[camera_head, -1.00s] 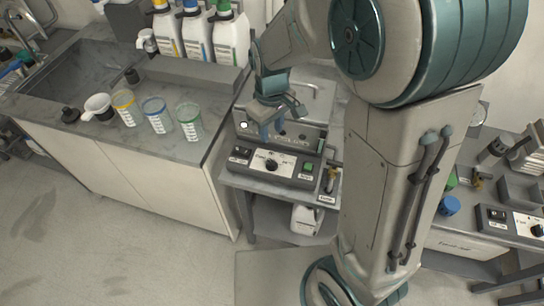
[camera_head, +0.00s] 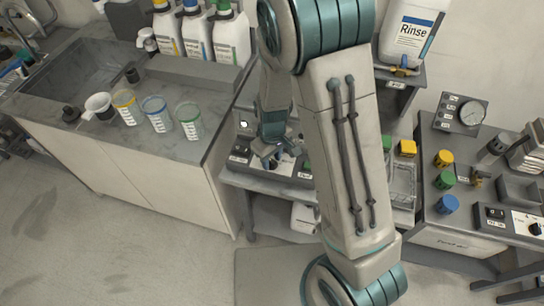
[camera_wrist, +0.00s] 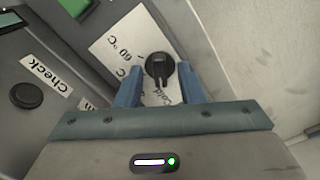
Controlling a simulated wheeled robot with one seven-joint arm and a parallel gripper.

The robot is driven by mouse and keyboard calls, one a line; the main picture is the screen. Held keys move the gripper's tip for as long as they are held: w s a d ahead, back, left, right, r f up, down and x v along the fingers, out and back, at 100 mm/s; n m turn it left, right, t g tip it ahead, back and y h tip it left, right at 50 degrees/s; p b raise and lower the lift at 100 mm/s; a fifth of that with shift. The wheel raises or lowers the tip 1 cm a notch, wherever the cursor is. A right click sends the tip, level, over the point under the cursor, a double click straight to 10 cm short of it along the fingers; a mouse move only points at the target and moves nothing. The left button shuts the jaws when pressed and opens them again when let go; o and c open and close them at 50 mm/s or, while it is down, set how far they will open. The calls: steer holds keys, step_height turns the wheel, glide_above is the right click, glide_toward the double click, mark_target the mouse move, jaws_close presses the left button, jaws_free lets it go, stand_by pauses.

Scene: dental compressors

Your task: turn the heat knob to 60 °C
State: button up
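The heat knob (camera_wrist: 159,66) is round and black, on a white dial plate (camera_wrist: 118,46) marked "60 °C" and a word that looks like "Cold". Its raised grip extends toward the "Cold" side in the wrist view. My gripper (camera_wrist: 158,80) is open, with one blue finger on each side of the knob and gaps visible; I cannot tell how deep the fingertips reach. In the head view my gripper (camera_head: 271,158) is low over the control panel of the grey unit (camera_head: 292,176) and hides most of the knob.
A dark round button (camera_wrist: 26,95) beside a "Check" label and a green button (camera_wrist: 74,5) are near the dial. The sink counter (camera_head: 190,150) with several cups stands left. Another bench (camera_head: 470,226) with a similar dial is right.

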jaws_close()
steer(key=shift+m, duration=0.3)
steer(key=m, duration=1)
steer(key=shift+r+m, duration=0.1)
steer(key=shift+m, duration=0.2)
steer(key=m+p, duration=0.2)
steer(key=m, duration=0.4)
steer(key=m+p, duration=0.3)
steer(key=m, duration=0.3)
steer(key=shift+m, duration=0.3)
